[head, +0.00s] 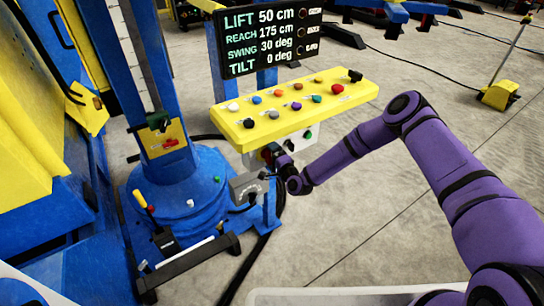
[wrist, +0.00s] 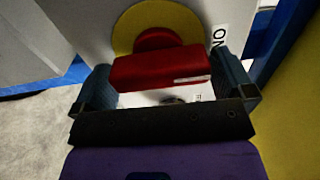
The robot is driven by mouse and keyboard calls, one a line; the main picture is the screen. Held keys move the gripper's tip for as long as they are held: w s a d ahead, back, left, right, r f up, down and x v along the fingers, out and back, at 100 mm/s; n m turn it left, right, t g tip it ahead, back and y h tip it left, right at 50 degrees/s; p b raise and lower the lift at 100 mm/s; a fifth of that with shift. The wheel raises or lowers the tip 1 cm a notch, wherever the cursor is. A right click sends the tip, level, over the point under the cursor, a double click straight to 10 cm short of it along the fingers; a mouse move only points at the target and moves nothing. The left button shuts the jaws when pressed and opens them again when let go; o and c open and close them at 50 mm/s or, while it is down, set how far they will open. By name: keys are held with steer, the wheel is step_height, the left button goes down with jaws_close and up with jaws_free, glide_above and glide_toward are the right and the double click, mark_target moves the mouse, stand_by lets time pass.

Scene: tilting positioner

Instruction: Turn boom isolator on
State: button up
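The boom isolator is a red handle (wrist: 160,68) on a yellow disc (wrist: 125,30) in the wrist view. Its bar lies across the picture. An "ON" label (wrist: 219,36) stands upside down to the right of the disc, and other lettering below is mostly hidden. My gripper (wrist: 165,88) is at the handle, one dark finger beside each end of the bar. The fingers are wide apart; I cannot tell whether they touch it. In the head view my gripper (head: 272,153) is at the grey box under the yellow panel, covering much of the isolator.
The yellow panel (head: 295,108) with several coloured knobs is just above my gripper. A display (head: 268,40) reads lift 50, reach 175, swing 30, tilt 0. The blue column (head: 150,80) and a small grey box (head: 248,187) are to the left.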

steer(key=v, duration=1)
steer(key=shift+s+d, duration=0.3)
